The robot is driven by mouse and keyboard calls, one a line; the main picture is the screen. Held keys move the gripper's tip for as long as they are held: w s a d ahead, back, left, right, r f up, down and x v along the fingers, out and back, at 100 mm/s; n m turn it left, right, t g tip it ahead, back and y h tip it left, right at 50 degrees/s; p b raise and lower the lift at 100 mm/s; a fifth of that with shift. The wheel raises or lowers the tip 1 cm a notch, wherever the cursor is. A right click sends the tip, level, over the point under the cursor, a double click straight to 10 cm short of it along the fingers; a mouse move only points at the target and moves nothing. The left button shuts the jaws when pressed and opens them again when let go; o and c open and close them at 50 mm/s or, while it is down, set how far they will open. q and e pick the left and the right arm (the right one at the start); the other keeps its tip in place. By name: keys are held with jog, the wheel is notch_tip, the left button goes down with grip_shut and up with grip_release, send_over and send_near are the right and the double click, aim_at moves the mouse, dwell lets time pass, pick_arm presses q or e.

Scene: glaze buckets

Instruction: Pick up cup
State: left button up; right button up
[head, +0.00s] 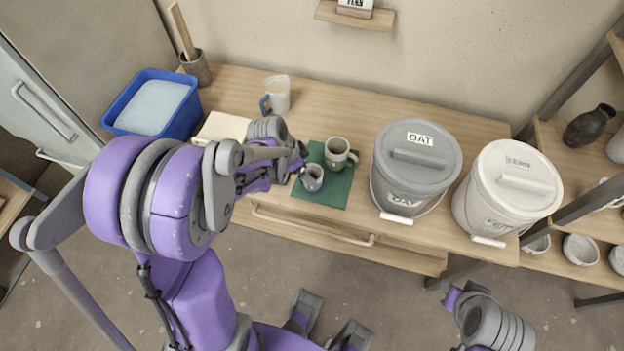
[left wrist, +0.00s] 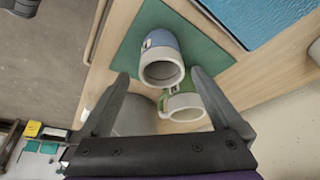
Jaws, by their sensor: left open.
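Two cups stand on a green mat (head: 325,196) on the workbench: a blue-grey cup (head: 312,178) in front and a grey-green cup (head: 337,152) with a handle behind it. A third, pale cup (head: 277,93) with a blue handle stands farther back, off the mat. My left gripper (head: 299,160) is just left of the blue-grey cup. In the left wrist view its two fingers (left wrist: 158,76) are apart. The blue cup (left wrist: 161,60) and the green cup (left wrist: 184,103) show beyond and between them; nothing is gripped. My right gripper's fingers do not show.
A grey lidded bucket (head: 408,170) and a white lidded bucket (head: 505,195) stand right of the mat. A blue tub (head: 185,115) and a holder with sticks (head: 197,68) are at the left. The bench has a front handle rail (head: 310,229). Shelves with pots are at right.

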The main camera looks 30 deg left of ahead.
aim_at(312, 174)
pick_arm(q)
jog(key=x, duration=0.4)
jog(key=shift+w+f, duration=0.25)
jog(key=shift+w, duration=0.05)
jog(key=c, duration=1.4)
